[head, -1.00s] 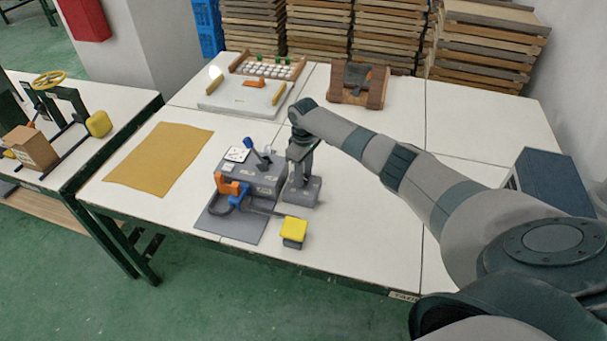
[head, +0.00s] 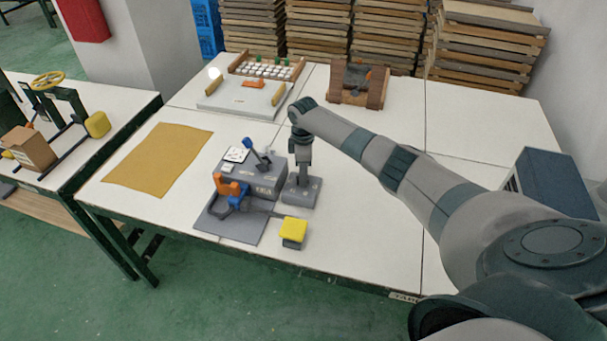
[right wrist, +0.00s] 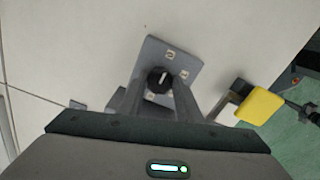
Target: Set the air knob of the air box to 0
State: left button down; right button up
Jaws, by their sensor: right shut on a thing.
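The air box is a small grey box (head: 301,192) on the table, right of a larger grey unit. In the right wrist view its grey top (right wrist: 155,52) shows a round black knob (right wrist: 160,79) with a white mark pointing up in the picture. Several small pale labels surround the knob; their figures are too small to read. My right gripper (head: 300,170) points down over the box. In the right wrist view its fingers (right wrist: 160,88) are shut on the knob, one on each side. My left gripper is not in view.
The larger grey unit (head: 262,180) carries a blue and orange device (head: 229,190). A yellow block (head: 293,229) sits in front, near the table edge. A tan sheet (head: 160,158) lies left and a white tray (head: 240,100) behind. The table right of the air box is clear.

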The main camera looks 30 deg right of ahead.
jog(key=shift+w+r, duration=0.1)
jog(key=o, duration=1)
jog(key=shift+o, duration=0.2)
notch_tip(320, 180, up, 17)
jog(key=b, duration=0.4)
jog(key=shift+r, duration=0.2)
jog(key=shift+f, duration=0.1)
